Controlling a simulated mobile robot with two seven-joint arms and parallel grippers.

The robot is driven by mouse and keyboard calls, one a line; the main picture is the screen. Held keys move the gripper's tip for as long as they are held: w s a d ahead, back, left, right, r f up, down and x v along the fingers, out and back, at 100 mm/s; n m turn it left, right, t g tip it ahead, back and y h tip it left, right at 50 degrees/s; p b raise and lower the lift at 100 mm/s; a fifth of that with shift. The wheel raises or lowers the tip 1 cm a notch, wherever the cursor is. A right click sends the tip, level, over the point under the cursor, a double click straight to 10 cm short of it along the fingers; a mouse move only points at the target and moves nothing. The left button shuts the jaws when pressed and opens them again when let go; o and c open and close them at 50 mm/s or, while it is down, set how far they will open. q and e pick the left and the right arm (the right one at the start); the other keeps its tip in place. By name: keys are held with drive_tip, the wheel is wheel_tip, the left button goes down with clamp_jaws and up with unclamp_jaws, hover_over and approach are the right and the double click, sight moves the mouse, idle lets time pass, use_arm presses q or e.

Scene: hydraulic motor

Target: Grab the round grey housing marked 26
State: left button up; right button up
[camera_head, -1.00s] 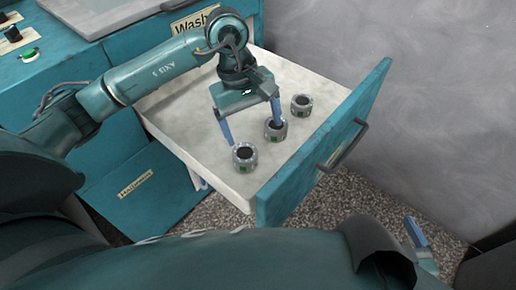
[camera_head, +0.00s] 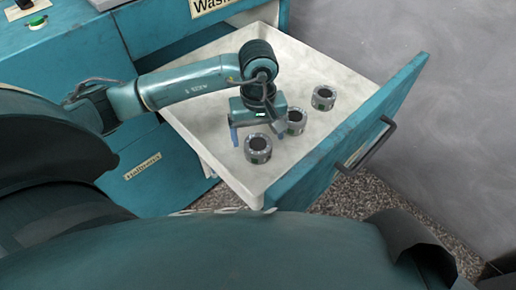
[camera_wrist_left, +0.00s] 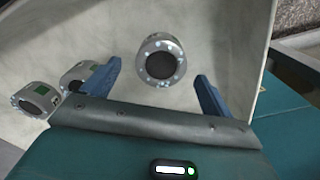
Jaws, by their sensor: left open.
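Three round grey housings sit in the open drawer: a near one (camera_head: 258,148), a middle one (camera_head: 296,121) and a far one (camera_head: 323,97). The number 26 cannot be read on any of them. My left gripper (camera_head: 257,135) is open and empty, pointing down beside the near housing. In the left wrist view, one housing (camera_wrist_left: 160,60) shows between and just beyond the open fingertips (camera_wrist_left: 158,72), apart from both. The other two housings (camera_wrist_left: 75,78) (camera_wrist_left: 35,98) lie to the left, one partly hidden by the left finger. My right gripper is not in view.
The pale drawer (camera_head: 205,115) has a teal front panel (camera_head: 350,135) with a dark handle (camera_head: 372,145), which stands close to the right of the housings. A teal cabinet (camera_head: 105,45) stands at the left. The drawer floor behind the far housing is clear.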

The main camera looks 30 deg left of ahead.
use_arm(q)
wheel_tip(320, 180, down, 4)
drive_tip(key=shift+s+r, duration=0.15)
drive_tip(key=shift+r, duration=0.05)
drive_tip(key=shift+r, duration=0.1)
drive_tip(key=c, duration=1.3)
